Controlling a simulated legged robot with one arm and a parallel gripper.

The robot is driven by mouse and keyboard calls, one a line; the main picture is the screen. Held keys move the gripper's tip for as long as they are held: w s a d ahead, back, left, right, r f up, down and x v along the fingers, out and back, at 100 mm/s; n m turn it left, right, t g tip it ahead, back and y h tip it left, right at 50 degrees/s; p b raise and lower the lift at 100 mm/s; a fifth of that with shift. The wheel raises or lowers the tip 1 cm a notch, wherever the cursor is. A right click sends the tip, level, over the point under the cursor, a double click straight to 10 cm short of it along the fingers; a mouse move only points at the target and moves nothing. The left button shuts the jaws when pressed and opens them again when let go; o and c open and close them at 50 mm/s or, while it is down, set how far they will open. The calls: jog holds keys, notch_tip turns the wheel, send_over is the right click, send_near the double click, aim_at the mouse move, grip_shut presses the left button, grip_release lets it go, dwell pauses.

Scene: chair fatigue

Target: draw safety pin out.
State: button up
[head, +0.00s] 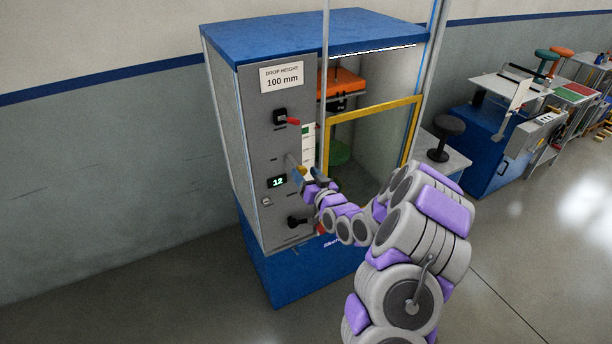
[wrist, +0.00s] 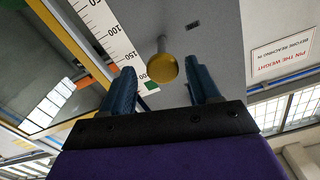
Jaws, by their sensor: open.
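The safety pin appears to be the yellow round knob (wrist: 162,68) on a short grey stem. It sticks out of the grey front panel in the wrist view. In the head view the pin (head: 299,170) is small and close to my fingertips. My gripper (head: 313,180) is at the panel, beside the display. In the wrist view my gripper (wrist: 165,88) is open, with one dark blue finger on each side of the knob. The knob stands between the fingers with a gap to both, and nothing is held.
The blue and grey test machine (head: 270,75) has a red-tipped switch (head: 283,118), a green display (head: 277,182) and a lower black knob (head: 297,222) on its panel. A yellow guard frame (head: 375,108) crosses the opening, with an orange weight (head: 343,82) behind it.

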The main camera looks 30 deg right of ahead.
jog(key=s+p, duration=0.9)
jog(key=s, duration=0.8)
jog(key=shift+d+p, duration=0.3)
jog(key=shift+p, duration=0.05)
dwell(0.5)
jog(key=shift+f, duration=0.15)
